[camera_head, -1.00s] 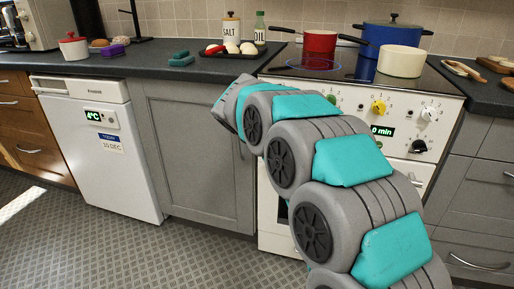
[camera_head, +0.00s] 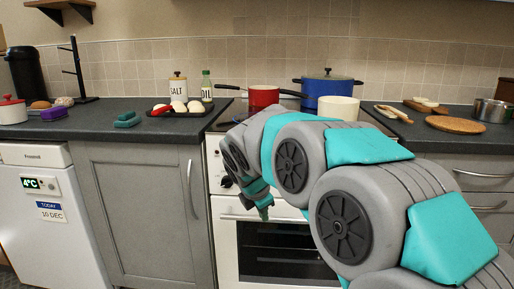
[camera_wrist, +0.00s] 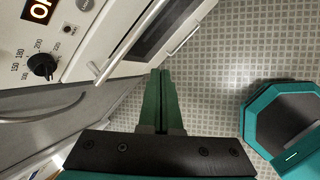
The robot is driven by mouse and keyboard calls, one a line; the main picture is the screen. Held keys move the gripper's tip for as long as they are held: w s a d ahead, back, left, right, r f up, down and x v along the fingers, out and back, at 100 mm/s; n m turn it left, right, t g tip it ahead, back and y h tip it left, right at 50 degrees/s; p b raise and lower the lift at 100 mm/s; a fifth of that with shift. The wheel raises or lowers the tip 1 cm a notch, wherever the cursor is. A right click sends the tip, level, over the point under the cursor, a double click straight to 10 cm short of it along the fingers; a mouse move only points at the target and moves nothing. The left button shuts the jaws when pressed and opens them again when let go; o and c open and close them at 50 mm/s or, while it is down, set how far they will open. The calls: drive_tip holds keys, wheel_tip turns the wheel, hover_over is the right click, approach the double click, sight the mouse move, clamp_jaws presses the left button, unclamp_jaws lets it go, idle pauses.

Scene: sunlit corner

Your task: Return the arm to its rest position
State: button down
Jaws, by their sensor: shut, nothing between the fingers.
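My gripper (camera_head: 264,208) hangs in front of the oven door in the head view, below the stove knobs, pointing down. In the wrist view my gripper (camera_wrist: 161,72) shows as two green fingers pressed together with nothing between them. My arm curves in from the lower right and hides part of the stove front. The white stove (camera_head: 228,243) stands behind the gripper. Its dark knob (camera_wrist: 42,66) and oven handle (camera_wrist: 112,62) are close by in the wrist view. How far the fingers are from the oven door is hard to tell.
On the stove are a red pot (camera_head: 263,97), a blue pot (camera_head: 328,88) and a cream pot (camera_head: 338,107). A tray of eggs (camera_head: 181,108) and a teal sponge (camera_head: 127,119) lie on the counter. The tiled floor (camera_wrist: 235,60) beside the gripper is clear.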

drive_tip(key=s+d+f+m+g, duration=0.3)
drive_tip(key=s+d+m, duration=0.55)
drive_tip(key=s, duration=0.45)
drive_tip(key=s+d+f+m+g, duration=0.2)
drive_tip(key=s+m, duration=0.6)
drive_tip(key=s, duration=0.5)
drive_tip(key=s+d+f+m+g+y, duration=0.1)
drive_tip(key=s+f+m, duration=0.4)
drive_tip(key=s, duration=0.9)
drive_tip(key=d+m+g, duration=0.1)
drive_tip(key=d+m, duration=0.1)
drive_tip(key=shift+d+m+y, duration=0.3)
drive_tip(key=shift+d+m, duration=0.05)
drive_tip(key=c, duration=1.5)
unclamp_jaws()
drive_tip(key=shift+w, duration=0.1)
